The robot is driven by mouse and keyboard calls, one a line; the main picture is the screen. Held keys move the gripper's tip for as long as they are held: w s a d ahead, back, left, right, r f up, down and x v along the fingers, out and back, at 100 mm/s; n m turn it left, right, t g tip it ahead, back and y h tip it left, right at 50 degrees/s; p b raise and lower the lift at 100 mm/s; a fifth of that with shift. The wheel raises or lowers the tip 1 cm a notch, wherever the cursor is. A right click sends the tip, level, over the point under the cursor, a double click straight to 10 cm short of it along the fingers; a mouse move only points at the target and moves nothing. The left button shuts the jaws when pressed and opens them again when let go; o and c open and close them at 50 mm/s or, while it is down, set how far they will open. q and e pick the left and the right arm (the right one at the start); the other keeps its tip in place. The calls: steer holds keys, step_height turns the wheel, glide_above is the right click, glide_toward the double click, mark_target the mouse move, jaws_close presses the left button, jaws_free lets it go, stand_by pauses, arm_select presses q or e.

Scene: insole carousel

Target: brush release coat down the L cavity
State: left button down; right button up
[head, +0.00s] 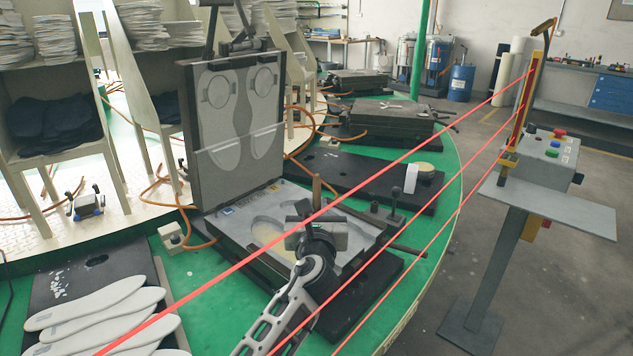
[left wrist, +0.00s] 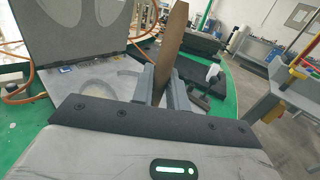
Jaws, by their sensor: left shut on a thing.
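The open mould's lower half (head: 225,228) lies flat, with its grey lid (head: 235,125) standing upright behind. The left cavity (head: 266,232) in the head view has a pale cream patch inside; my gripper partly covers the other cavity. Both cavities also show in the left wrist view, the nearer one (left wrist: 85,92) partly cut off by my gripper body. My left gripper (head: 315,222) is over the mould, shut on a brown wooden handle (head: 317,188), taken as the brush. In the left wrist view the handle (left wrist: 172,42) rises between the fingers (left wrist: 160,88). The bristles are hidden. My right gripper is not in view.
Red beams cross in front of the mould to a post with a control box (head: 550,150). A round tub (head: 425,172) and white item (head: 411,178) stand on a dark plate behind. White insoles (head: 95,315) lie front left. An orange hose (head: 190,215) runs beside the lid.

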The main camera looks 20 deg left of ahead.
mark_target(317, 195)
arm_select(q)
step_height(317, 195, up, 2)
steer(key=shift+r+p, duration=0.1)
steer(key=shift+p, duration=0.6)
steer(key=shift+r+p, duration=0.75)
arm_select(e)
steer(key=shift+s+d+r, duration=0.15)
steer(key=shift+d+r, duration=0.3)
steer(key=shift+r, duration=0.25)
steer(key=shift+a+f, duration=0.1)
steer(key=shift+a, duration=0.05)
